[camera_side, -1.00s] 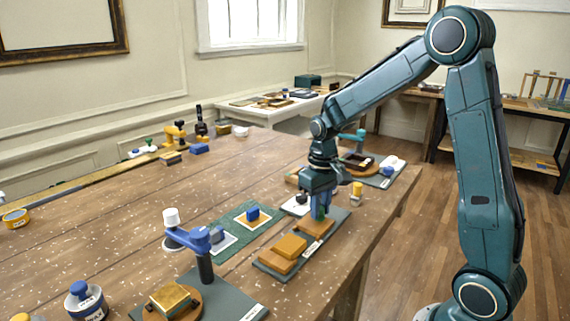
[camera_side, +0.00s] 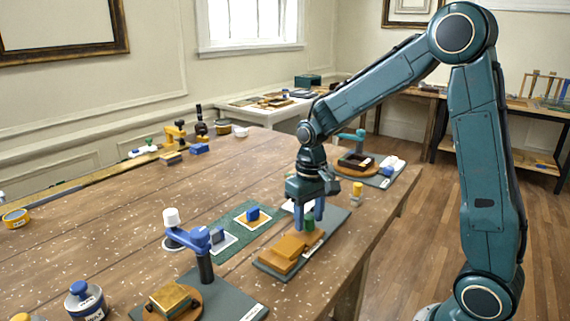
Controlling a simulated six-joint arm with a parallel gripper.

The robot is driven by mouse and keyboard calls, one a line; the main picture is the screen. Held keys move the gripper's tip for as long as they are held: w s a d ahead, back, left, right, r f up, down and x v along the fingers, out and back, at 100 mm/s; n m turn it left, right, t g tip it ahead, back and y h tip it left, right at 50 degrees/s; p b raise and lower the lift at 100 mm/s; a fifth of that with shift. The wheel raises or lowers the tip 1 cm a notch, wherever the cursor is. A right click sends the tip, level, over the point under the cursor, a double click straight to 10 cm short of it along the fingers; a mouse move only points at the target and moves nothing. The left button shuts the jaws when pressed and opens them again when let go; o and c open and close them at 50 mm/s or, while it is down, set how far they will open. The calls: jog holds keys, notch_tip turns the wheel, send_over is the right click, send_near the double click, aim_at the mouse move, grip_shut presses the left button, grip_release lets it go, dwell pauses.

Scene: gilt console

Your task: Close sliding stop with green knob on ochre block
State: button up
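The ochre block (camera_side: 289,246) sits on a dark grey base plate (camera_side: 337,219) near the table's right edge. The sliding stop (camera_side: 313,237), a brown-orange plate with an upright green knob (camera_side: 309,225), lies at the block's right end. The two look in contact or nearly so; a fine gap cannot be told from here. My gripper (camera_side: 309,215) is over the stop, its two blue fingers spread apart. The green knob shows between and just below the fingertips and does not look clamped.
A blue crank lever (camera_side: 190,238) with a white knob stands on a plate at front left. A green mat (camera_side: 243,230) with a blue block is left of the stop. A yellow peg (camera_side: 357,190) and another teal-handled fixture (camera_side: 355,142) stand behind right.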

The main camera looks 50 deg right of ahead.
aim_at(310, 217)
jog(key=shift+r, duration=0.15)
notch_tip(310, 217, up, 14)
jog(key=shift+f, duration=0.2)
dwell(0.6)
jog(key=shift+s, duration=0.1)
jog(key=s+a+n+t, duration=0.1)
jog(key=s+a+t, duration=0.1)
jog(key=s, duration=0.7)
jog(key=s+a+n+t, duration=0.2)
jog(key=s+a+t, duration=0.1)
jog(key=s, duration=0.6)
jog(key=shift+s+a+f+t, duration=0.2)
jog(key=shift+a+f+t, duration=0.15)
jog(key=shift+a, duration=0.2)
jog(key=shift+o, duration=0.2)
dwell(0.8)
